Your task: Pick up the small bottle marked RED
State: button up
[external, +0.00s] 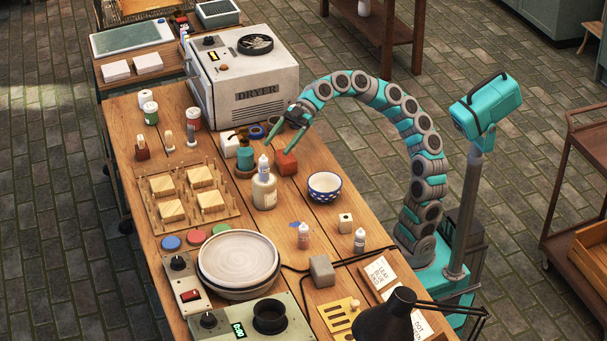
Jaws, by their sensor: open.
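A larger bottle (264,191) and a blue patterned bowl (324,186) stand between my gripper and the small bottles. A grey block (322,271) and a dark cable lie in front. The dryer (243,85) stands at the back.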

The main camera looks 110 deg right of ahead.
jog(key=a+n+h, duration=0.1)
jog(key=n+h, duration=0.1)
jog(key=h, duration=0.1)
jog(key=n+g+h, duration=0.3)
jog(key=n+h, duration=0.9)
jog(key=n, duration=0.1)
send_over(308, 232)
jog(key=d, duration=0.5)
notch_tip(308, 232, down, 5)
jog(key=a+f+n+h, duration=0.1)
jog(key=a, duration=0.1)
jog(key=s+a+f+n, duration=0.1)
jog(key=a+f, duration=0.1)
jog(key=a+f+n+h, duration=0.1)
jog(key=a+f, duration=0.1)
jog(key=a, duration=0.1)
jog(key=shift+s+f+n+t+h+b, duration=0.25)
jog(key=shift+s+n+t+h+b, duration=0.05)
jog(key=shift+s+n+b, duration=0.1)
jog(key=shift+b+x, duration=0.75)
jog(key=shift+x, duration=3.15)
jog(key=shift+s+f, duration=0.1)
jog(key=shift+f, duration=0.05)
jog(key=shift+c, duration=0.2)
grip_shut()
